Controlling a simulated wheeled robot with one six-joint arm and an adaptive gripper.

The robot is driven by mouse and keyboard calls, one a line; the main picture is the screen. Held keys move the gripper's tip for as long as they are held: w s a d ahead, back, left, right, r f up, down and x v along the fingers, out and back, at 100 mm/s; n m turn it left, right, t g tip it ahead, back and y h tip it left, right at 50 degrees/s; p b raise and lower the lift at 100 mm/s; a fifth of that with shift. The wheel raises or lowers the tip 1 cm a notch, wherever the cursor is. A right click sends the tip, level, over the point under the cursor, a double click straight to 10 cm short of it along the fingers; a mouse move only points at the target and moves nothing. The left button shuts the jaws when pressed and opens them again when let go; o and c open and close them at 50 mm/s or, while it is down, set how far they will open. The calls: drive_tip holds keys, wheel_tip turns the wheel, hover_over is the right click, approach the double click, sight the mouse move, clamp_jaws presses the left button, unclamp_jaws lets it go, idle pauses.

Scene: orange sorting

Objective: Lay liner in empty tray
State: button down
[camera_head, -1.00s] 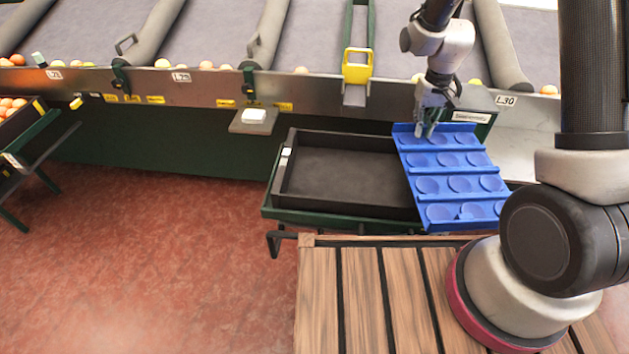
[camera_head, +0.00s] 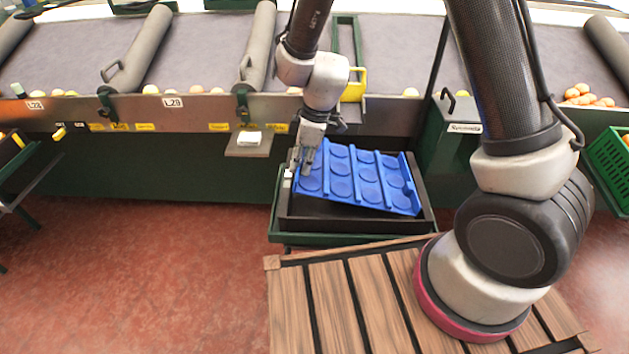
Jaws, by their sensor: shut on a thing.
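The blue liner (camera_head: 352,176) with rows of round cups is held tilted over the black tray (camera_head: 330,222). My gripper (camera_head: 306,165) is shut on the liner near its left edge. The liner covers most of the tray's opening, and its right part lies close to the tray's right wall. The tray's front wall and a dark strip of its inside show below the liner. I cannot tell whether the liner touches the tray. The tray rests on a green stand (camera_head: 300,238).
A wooden slatted deck (camera_head: 330,300) lies in front of the stand. Behind is a metal sorting rail with fruit. A green crate (camera_head: 608,165) is at the far right. Red floor is clear at left.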

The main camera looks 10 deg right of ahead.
drive_tip(key=x, duration=0.2)
drive_tip(key=d+x, duration=0.1)
drive_tip(key=x, duration=0.2)
drive_tip(key=shift+d+f, duration=0.15)
drive_tip(key=c, duration=1.5)
unclamp_jaws()
drive_tip(key=shift+o, duration=0.2)
drive_tip(key=v, duration=1.2)
